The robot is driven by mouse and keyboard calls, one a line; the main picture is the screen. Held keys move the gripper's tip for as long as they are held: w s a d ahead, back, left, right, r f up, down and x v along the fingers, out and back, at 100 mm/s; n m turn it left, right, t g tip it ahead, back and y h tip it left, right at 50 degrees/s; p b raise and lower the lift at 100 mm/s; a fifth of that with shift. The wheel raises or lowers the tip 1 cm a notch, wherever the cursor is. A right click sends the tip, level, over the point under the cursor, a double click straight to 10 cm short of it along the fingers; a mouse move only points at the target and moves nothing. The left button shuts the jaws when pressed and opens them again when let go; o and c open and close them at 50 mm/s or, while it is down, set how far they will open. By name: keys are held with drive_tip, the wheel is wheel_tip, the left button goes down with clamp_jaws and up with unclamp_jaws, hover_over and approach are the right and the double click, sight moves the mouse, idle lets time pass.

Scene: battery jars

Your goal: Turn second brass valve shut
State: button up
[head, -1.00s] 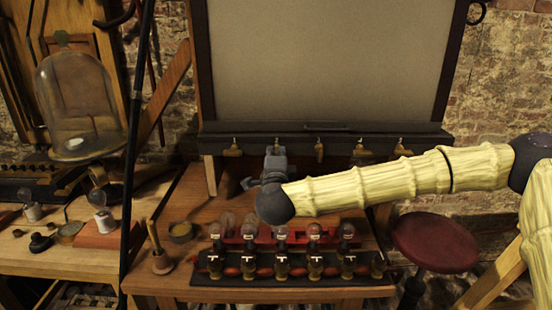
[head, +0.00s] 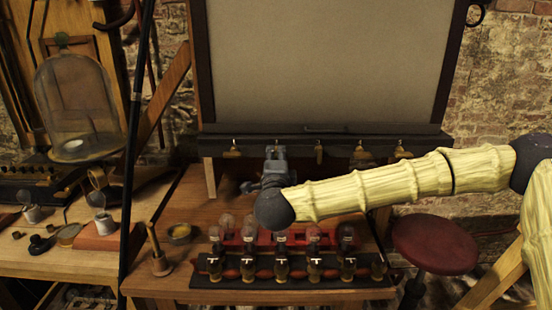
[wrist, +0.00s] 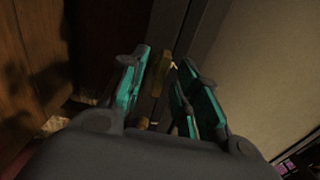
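A row of several small brass valves hangs along the dark rail (head: 430,139) under the big pale board. The first brass valve (head: 233,149) is at the left, and the third brass valve (head: 318,151) is to the right of my gripper. My gripper (head: 276,154) is at the second position, pointing up at the rail, and hides most of the second valve in the head view. In the wrist view a brass valve (wrist: 160,74) stands between the two teal-lined fingers of my gripper (wrist: 165,60). The fingers are apart, with gaps visible beside the brass.
Below my arm, a bench (head: 165,285) carries several glass-topped jars in a red rack and a dark strip (head: 225,280) with more brass fittings. A wooden-handled tool (head: 157,258) stands at left. A red stool (head: 434,245) is at right, and a glass dome (head: 75,100) at far left.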

drive_tip(key=s, duration=1.1)
